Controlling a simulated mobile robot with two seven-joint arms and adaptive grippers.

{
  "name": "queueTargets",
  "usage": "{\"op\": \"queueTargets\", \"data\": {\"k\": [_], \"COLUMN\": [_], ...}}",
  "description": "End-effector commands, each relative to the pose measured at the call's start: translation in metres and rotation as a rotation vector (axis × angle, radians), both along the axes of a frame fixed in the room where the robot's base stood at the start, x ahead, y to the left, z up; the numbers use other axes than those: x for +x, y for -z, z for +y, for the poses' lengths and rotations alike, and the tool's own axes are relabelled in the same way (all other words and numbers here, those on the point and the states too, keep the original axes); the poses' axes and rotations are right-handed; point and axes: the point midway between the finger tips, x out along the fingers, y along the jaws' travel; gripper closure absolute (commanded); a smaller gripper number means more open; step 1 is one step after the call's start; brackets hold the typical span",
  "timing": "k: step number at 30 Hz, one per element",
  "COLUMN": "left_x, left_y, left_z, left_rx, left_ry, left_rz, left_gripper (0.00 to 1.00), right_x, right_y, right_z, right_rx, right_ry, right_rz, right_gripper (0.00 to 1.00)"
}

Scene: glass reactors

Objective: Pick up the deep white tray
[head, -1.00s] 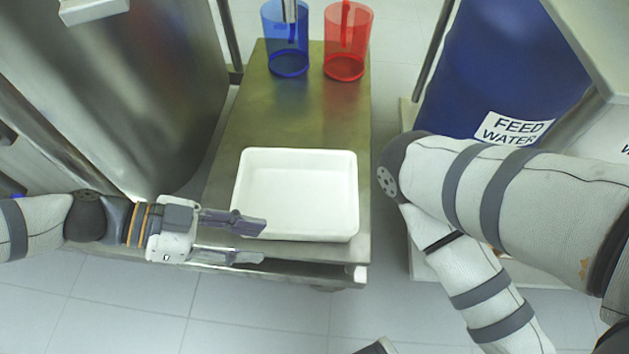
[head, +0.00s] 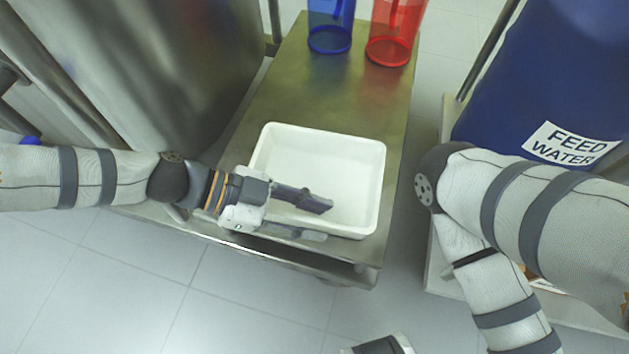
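The deep white tray (head: 360,163) is a rectangular open tray, empty, lying on the metal cart top. My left gripper (head: 328,222) reaches in from the left at the tray's near side. Its two fingers are apart with nothing clamped between them. One finger shows over the tray's inside and the other lies along the outside of the near wall, with the near rim between them. I cannot tell whether either finger touches the tray. My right arm bends down at the right; its fingers are not visible.
The metal cart (head: 262,95) also carries a blue jug (head: 330,38) and a red jug (head: 392,45) at its far end. A steel vessel (head: 180,90) stands left. A blue feed water drum (head: 540,90) stands right. Cart top between jugs and tray is clear.

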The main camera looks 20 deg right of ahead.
Motion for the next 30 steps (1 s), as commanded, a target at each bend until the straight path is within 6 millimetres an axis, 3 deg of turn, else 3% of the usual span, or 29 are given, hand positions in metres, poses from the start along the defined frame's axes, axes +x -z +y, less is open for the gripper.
{"op": "queueTargets", "data": {"k": [1, 4, 5, 19, 24, 30], "left_x": [0.000, 0.000, 0.000, 0.000, 0.001, -0.016], "left_y": [0.000, 0.000, 0.000, -0.006, -0.037, -0.094], "left_z": [0.000, 0.000, 0.000, 0.001, 0.001, 0.043], "left_rx": [0.000, 0.000, 0.000, 0.000, -0.001, -0.002], "left_ry": [0.000, 0.000, 0.000, 0.001, 0.000, -0.002], "left_rz": [0.000, 0.000, 0.000, 0.000, -0.005, -0.008], "left_gripper": [0.75, 0.98, 1.00, 1.00, 1.00, 1.00], "right_x": [0.000, 0.000, 0.000, 0.001, 0.005, 0.017], "right_y": [0.000, 0.000, 0.000, -0.002, -0.011, -0.031], "right_z": [0.000, 0.000, 0.000, 0.000, 0.000, 0.002], "right_rx": [0.000, 0.000, 0.000, -0.001, -0.002, -0.005], "right_ry": [0.000, 0.000, 0.000, 0.001, 0.004, 0.010], "right_rz": [0.000, 0.000, 0.000, -0.004, -0.028, -0.082], "right_gripper": [0.60, 0.60, 0.60, 0.60, 0.60, 0.60]}}
